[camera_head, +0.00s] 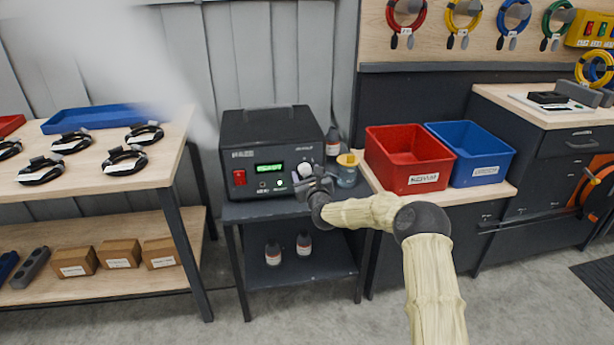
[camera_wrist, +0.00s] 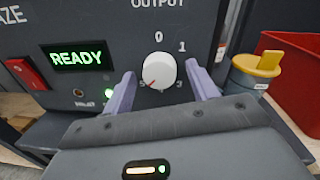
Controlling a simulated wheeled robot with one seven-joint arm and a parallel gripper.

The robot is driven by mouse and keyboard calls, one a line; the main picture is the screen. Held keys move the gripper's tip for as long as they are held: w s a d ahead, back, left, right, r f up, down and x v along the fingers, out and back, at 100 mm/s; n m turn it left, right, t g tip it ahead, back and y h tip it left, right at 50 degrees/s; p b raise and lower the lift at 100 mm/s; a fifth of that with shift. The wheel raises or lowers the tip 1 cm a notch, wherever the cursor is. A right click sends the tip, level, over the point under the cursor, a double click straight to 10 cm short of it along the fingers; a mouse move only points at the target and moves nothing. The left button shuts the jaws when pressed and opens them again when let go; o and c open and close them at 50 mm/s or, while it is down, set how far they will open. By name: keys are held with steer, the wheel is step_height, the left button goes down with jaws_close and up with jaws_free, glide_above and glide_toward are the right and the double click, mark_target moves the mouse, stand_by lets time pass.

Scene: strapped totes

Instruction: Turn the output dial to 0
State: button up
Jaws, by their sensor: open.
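The white output dial (camera_wrist: 160,71) sits on the front of a black power unit (camera_head: 270,131), below the word OUTPUT in the wrist view. Its red pointer mark is at the lower left of the knob, away from the 0 printed above it. A 1 is at upper right and a 3 at lower right; the lower-left mark is partly hidden. My gripper (camera_wrist: 161,76) is open, with one lavender finger on each side of the dial. I cannot tell whether either finger touches it. In the head view, my gripper (camera_head: 308,181) is at the unit's front right.
The unit has a green READY display (camera_wrist: 78,56), a red switch (camera_wrist: 24,66) and a lit green lamp (camera_wrist: 109,93). A yellow-lidded jar (camera_wrist: 256,75) stands close on the right. Red (camera_head: 407,158) and blue (camera_head: 471,153) bins are further right.

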steer(key=c, duration=1)
